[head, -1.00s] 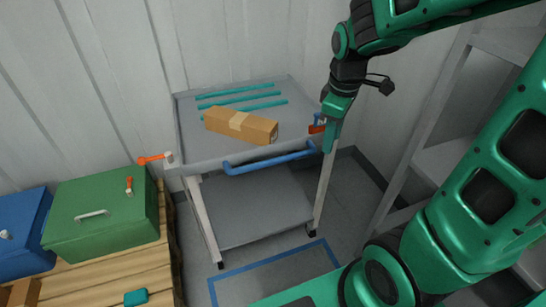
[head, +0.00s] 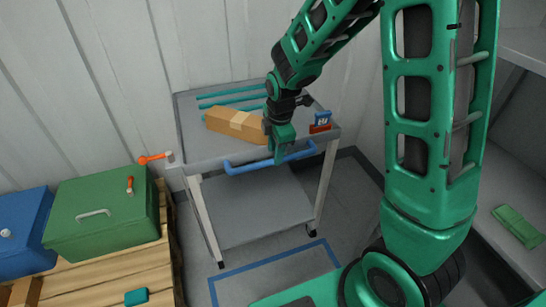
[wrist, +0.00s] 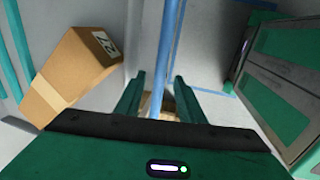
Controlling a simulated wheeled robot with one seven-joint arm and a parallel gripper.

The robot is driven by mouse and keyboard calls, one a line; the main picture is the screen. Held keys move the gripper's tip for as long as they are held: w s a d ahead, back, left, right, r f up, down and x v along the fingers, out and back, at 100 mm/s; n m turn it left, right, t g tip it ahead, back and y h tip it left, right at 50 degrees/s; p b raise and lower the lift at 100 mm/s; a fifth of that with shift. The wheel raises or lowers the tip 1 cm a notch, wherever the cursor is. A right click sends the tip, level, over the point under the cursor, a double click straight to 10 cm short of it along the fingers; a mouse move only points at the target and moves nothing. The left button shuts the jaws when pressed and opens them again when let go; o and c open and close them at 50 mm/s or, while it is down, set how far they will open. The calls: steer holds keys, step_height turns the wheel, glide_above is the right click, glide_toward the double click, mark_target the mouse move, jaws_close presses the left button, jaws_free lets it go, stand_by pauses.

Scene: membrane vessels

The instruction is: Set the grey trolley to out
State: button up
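The grey trolley (head: 255,205) stands against the wall, with a blue handle (head: 240,165) along its front edge. My gripper (head: 281,157) is at the right part of the handle, pointing down. In the wrist view, my gripper (wrist: 160,98) is open, and the blue handle (wrist: 164,55) runs between its two fingers in the picture. Contact with the handle cannot be told. A blue outlined rectangle (head: 268,265) is on the floor in front of the trolley.
A cardboard box (head: 233,124) and teal rods (head: 232,94) lie on the trolley top. An orange lever (head: 153,158) is at its left corner, a red and blue item (head: 320,122) at its right. A green case (head: 103,207) sits on a pallet at left. Shelving stands right.

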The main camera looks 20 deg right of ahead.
steer(key=shift+w+f, duration=0.15)
steer(key=shift+f, duration=0.65)
steer(key=shift+w+f, duration=0.15)
steer(key=shift+f, duration=0.6)
jaws_close()
